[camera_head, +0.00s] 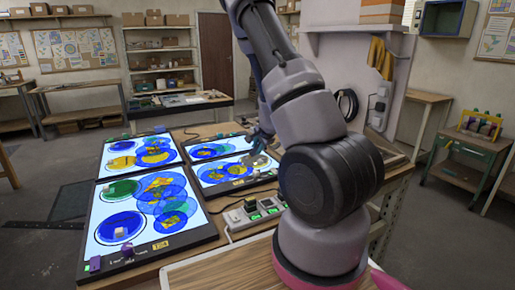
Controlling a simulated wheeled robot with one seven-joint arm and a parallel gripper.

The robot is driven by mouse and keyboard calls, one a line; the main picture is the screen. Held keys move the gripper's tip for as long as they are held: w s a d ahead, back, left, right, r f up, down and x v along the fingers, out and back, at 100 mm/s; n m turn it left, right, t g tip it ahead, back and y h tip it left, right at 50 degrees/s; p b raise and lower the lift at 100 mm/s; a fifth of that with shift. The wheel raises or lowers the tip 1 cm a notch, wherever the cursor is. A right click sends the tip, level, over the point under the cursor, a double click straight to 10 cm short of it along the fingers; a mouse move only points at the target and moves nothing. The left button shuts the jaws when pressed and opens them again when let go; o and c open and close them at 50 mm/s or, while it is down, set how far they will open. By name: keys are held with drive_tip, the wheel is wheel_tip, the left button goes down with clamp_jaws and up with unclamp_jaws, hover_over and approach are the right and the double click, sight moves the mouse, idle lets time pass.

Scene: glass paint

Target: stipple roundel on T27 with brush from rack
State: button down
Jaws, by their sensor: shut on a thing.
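My gripper (258,147) hangs over the right-hand lit panels, partly hidden behind my arm. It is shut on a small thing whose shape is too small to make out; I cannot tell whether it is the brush. Beneath it, a lit panel (203,188) carries blue roundels with yellow patches. The front left panel (97,240) has a green roundel (121,190), blue roundels (165,190) and a yellow label (160,246) whose text is not clearly legible. I cannot tell which panel is T27. Contact between the held thing and the glass cannot be told.
A grey block with green lights (236,219) stands on the bench right of the front panel. A purple block (95,264) and a pale cube (120,232) lie on the front left panel. A yellow rack (480,127) stands far right. Floor on the left is clear.

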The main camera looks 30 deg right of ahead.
drive_tip(key=shift+f, duration=0.5)
idle(1.1)
drive_tip(key=shift+r, duration=0.1)
drive_tip(key=shift+r, duration=1)
drive_tip(key=shift+w+d, duration=0.1)
drive_tip(key=shift+d, duration=2.4)
drive_tip(key=shift+f, duration=0.1)
drive_tip(key=shift+f, duration=0.7)
